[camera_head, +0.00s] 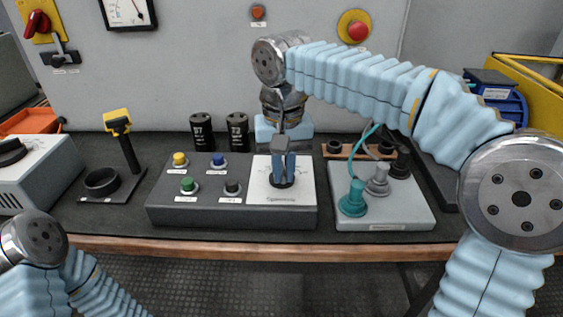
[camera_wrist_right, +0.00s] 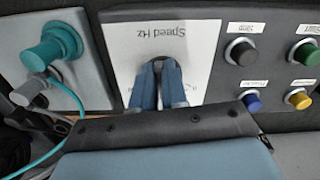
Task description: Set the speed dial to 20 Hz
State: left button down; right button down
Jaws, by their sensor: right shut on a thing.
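The speed dial is a dark knob (camera_head: 282,183) on a white scale plate (camera_head: 261,192), on the right part of a dark grey control box. The plate shows upside down in the right wrist view (camera_wrist_right: 128,45), with the words "Speed Hz" on it. My right gripper (camera_head: 284,170) points down over the plate, shut on the knob. Its blue fingers (camera_wrist_right: 158,85) cover most of the knob in the wrist view. The pointer and most scale numbers are hidden or too small to read. Of my left arm, only links show at the lower left; its gripper is out of view.
Yellow, blue, green and black buttons (camera_head: 188,186) sit left of the plate on the same box (camera_head: 230,214). A light grey box (camera_head: 400,212) with teal and grey plugs and a cable stands close at right. Two black capacitors (camera_head: 203,132) stand behind.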

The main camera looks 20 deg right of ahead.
aim_at(283, 173)
jog(key=shift+n, duration=0.3)
dwell(0.4)
jog(key=c, duration=1.2)
grip_release()
jog(key=shift+o, duration=0.2)
notch_tip(283, 173, up, 14)
jog(key=p, duration=0.1)
jog(key=shift+p, duration=0.3)
jog(key=shift+f, duration=0.1)
